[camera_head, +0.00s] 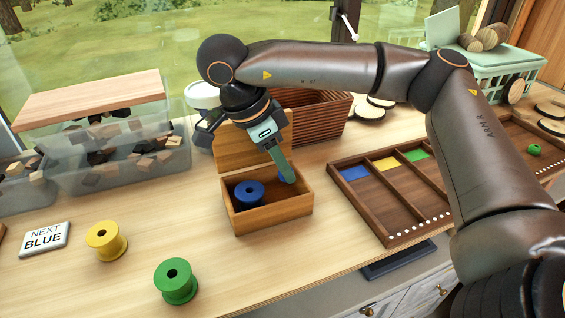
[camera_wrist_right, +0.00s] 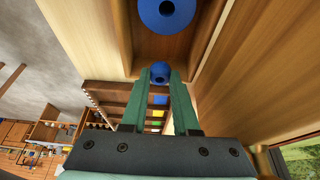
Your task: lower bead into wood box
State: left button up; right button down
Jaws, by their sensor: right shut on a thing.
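The wood box (camera_head: 270,217) stands open on the table with its lid tilted back. A blue spool (camera_head: 249,193) stands inside it, toward the left; the spool also shows at the top of the right wrist view (camera_wrist_right: 167,12). My right gripper (camera_head: 287,178) points down into the right part of the box. Its green fingers are shut on a small blue bead (camera_wrist_right: 160,73), held at the fingertips. In the head view the fingers mostly hide the bead. I cannot tell whether it touches the box floor. My left gripper is not in view.
A yellow spool (camera_head: 106,241) and green spool (camera_head: 175,281) stand front left, near a sign (camera_head: 44,239) reading BLUE. A divided tray (camera_head: 381,221) with coloured patches lies right of the box. A slatted crate (camera_head: 318,122) stands behind. A green bead (camera_head: 534,149) lies far right.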

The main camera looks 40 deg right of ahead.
aim_at(282, 198)
jog(key=shift+f+b, duration=1.85)
jog(key=shift+f, duration=0.7)
dwell(1.0)
jog(key=c, duration=0.6)
grip_release()
jog(key=shift+r, duration=0.15)
jog(key=p+v, duration=0.2)
jog(key=v, duration=1)
jog(key=shift+a+r+p, duration=0.1)
jog(key=shift+a+p, duration=0.1)
jog(key=shift+p, duration=0.15)
